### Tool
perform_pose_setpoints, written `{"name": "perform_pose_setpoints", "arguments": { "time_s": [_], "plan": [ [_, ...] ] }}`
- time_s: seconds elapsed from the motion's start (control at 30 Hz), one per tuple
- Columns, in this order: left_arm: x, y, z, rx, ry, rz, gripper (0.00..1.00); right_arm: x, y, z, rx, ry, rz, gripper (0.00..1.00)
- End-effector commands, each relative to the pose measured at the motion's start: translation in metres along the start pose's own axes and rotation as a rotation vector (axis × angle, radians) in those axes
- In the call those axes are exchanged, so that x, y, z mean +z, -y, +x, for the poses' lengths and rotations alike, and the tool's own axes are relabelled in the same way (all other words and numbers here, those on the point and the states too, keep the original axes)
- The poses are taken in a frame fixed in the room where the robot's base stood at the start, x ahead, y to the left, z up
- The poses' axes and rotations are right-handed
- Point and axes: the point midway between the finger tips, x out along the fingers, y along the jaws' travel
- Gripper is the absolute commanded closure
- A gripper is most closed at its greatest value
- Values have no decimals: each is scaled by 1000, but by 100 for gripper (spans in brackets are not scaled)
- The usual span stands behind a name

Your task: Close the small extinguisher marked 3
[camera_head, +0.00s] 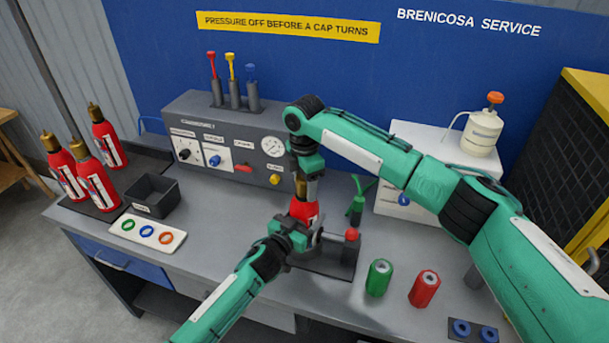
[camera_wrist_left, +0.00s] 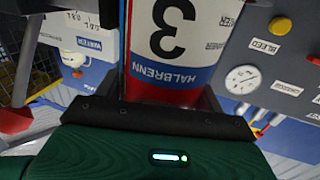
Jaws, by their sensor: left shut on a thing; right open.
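The small red extinguisher (camera_head: 303,210) stands at the middle of the bench with its brass cap (camera_head: 300,186) uppermost. In the left wrist view its label (camera_wrist_left: 170,45) reads 3 and HALBRENN, upside down. My left gripper (camera_head: 296,232) is shut on the extinguisher's body from the front and hides its lower part. My right gripper (camera_head: 312,186) is open and points down from above, its fingers at the brass cap. I cannot tell whether they touch it.
A red-knobbed vise (camera_head: 350,250) stands right of the extinguisher, with green (camera_head: 379,278) and red (camera_head: 424,289) cylinders beyond. Behind are a grey gauge panel (camera_head: 232,150) and green nozzle (camera_head: 356,205). Three red extinguishers (camera_head: 96,180), a black bin (camera_head: 153,195) and ring card (camera_head: 147,233) sit left.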

Motion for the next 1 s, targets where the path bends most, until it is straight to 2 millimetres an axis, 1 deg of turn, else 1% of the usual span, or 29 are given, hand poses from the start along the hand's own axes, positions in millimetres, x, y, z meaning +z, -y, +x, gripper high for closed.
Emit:
{"name": "perform_pose_setpoints", "arguments": {
  "time_s": [0.23, 0.37, 0.4, 0.47, 0.57, 0.67, 0.77, 1.0],
  "plan": [
    [0, 0, 0, 0, -1, -1, 94, 0, 0, 0, 0, 0, 0, 42],
    [0, 0, 0, 0, -1, -1, 94, 0, 0, 0, 1, 0, 0, 67],
    [0, 0, 0, 0, -1, -1, 94, 0, 0, 0, 1, 0, 0, 75],
    [0, 0, 0, 0, -1, -1, 94, 0, 0, 0, 1, 0, 0, 86],
    [0, 0, 0, 0, -1, 0, 94, 0, 0, 0, 1, 0, 10, 86],
    [-1, 0, 0, 1, -1, 0, 94, 0, 0, 0, 2, 0, 75, 86],
    [-1, 0, 0, 1, -1, 0, 94, -1, 0, 0, 2, -2, 213, 86],
    [-1, -1, 0, 1, -2, 1, 94, -1, 0, 0, 3, -3, 628, 86]
  ]
}}
